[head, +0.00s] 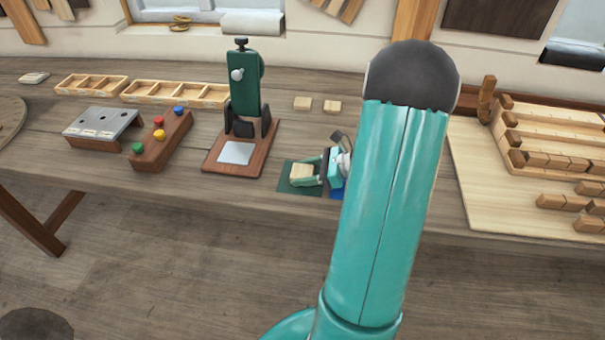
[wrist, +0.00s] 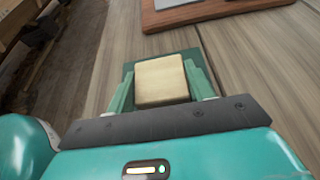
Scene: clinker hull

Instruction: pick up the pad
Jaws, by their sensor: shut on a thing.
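The pad (head: 302,172) is a small, pale wooden-looking block near the front edge of the workbench. My gripper (head: 305,173) is shut on it, with a green finger on each side. In the wrist view the pad (wrist: 161,80) sits between the fingertips of my gripper (wrist: 160,88), its pale top face showing. A dark green mat (head: 287,187) lies under the gripper and pad. I cannot tell whether the pad touches the mat. My teal arm hides part of the bench to the right of the gripper.
A green press (head: 246,85) on a brown base (head: 215,164) stands just left of the gripper. Two similar pale blocks (head: 303,103) (head: 333,106) lie behind. A brown block with coloured knobs (head: 163,145) is further left. A wooden rack (head: 545,140) stands at right.

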